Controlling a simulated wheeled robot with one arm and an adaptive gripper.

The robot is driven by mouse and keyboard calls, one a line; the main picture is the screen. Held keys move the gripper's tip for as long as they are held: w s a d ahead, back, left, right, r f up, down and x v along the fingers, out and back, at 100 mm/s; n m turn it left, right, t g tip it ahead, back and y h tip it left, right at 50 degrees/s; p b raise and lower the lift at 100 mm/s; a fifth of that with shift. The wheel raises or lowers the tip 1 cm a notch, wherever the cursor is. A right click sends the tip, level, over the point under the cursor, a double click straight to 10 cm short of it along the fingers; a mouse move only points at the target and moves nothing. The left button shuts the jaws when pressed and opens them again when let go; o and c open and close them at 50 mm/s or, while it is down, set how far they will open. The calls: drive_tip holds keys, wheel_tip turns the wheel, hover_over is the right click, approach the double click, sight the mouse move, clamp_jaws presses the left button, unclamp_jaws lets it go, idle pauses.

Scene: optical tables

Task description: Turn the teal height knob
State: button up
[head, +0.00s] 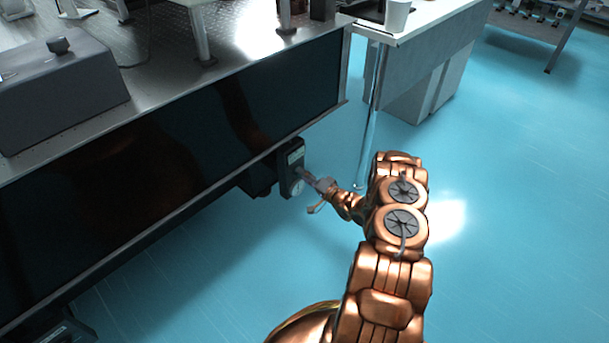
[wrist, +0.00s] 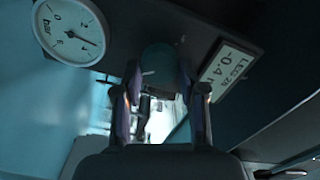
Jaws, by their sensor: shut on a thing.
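The teal height knob (wrist: 159,60) is a dark teal round knob with a small white mark, in the upper middle of the wrist view. It sits on a dark panel between a dial and a readout. My gripper (wrist: 160,80) has a finger on each side of it and is shut on it. In the head view my gripper (head: 308,178) reaches the dark control box (head: 291,164) on the table's side from the right. There the knob is hidden or too small to make out.
A round white gauge marked bar (wrist: 70,32) is left of the knob, and a readout showing about -0.4 (wrist: 228,68) is right. The optical table (head: 230,90) stands close on the left. A white-topped bench (head: 425,15) is behind. The blue floor (head: 520,200) is clear at right.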

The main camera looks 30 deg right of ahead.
drive_tip(key=shift+m, duration=0.6)
drive_tip(key=o, duration=1.1)
drive_tip(key=shift+o, duration=0.2)
drive_tip(key=v, duration=1.2)
